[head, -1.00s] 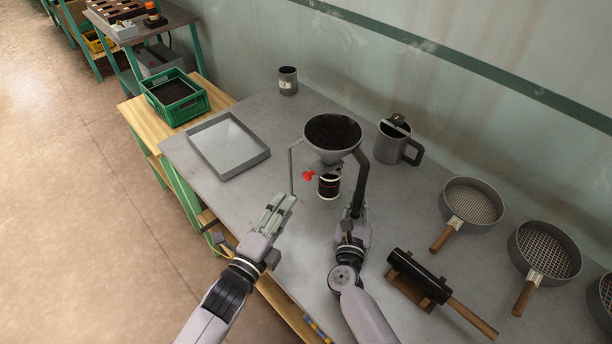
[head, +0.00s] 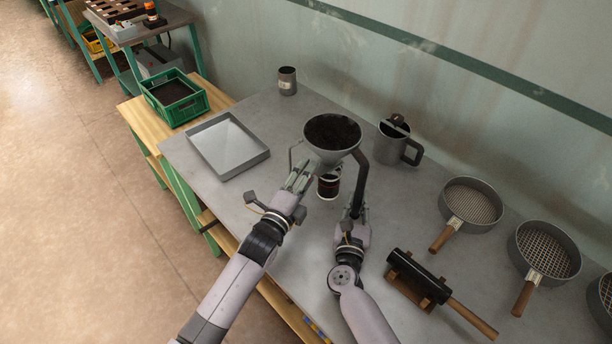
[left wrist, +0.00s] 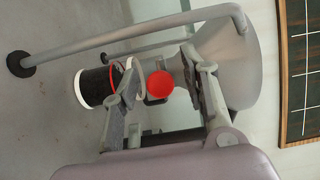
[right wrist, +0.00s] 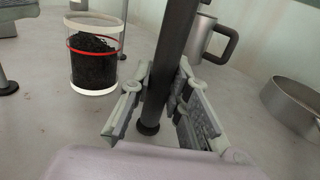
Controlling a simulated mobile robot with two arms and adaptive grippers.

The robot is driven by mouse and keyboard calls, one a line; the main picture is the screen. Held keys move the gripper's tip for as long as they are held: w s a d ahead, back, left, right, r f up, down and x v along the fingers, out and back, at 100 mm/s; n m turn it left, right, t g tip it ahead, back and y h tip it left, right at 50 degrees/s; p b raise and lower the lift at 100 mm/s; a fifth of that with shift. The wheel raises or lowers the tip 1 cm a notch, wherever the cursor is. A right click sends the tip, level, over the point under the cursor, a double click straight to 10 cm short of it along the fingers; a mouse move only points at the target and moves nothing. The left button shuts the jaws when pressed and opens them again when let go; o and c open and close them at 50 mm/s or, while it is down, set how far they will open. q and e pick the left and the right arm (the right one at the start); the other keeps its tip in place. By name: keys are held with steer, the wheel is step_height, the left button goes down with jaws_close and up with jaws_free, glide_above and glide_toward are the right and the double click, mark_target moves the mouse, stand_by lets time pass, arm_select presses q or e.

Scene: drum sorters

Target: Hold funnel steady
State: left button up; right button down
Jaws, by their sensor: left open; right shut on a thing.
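The grey funnel (head: 332,150) stands on its legged stand on the grey table, its bowl full of dark material. My right gripper (right wrist: 157,98) is shut on the funnel stand's dark leg (right wrist: 174,50), which also shows in the head view (head: 360,182). My left gripper (head: 303,174) is open near the funnel's underside. In the left wrist view its fingers (left wrist: 165,80) lie on either side of a red knob (left wrist: 160,84) at the funnel's neck; I cannot tell whether they touch it. A clear jar with dark contents and a red band (right wrist: 92,58) stands below the funnel.
An empty grey tray (head: 262,160) lies left of the funnel. A grey mug (head: 390,150) stands behind it to the right, and a small cup (head: 288,86) at the back.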

arm_select(q)
steer(key=shift+c, duration=0.6)
jaws_close()
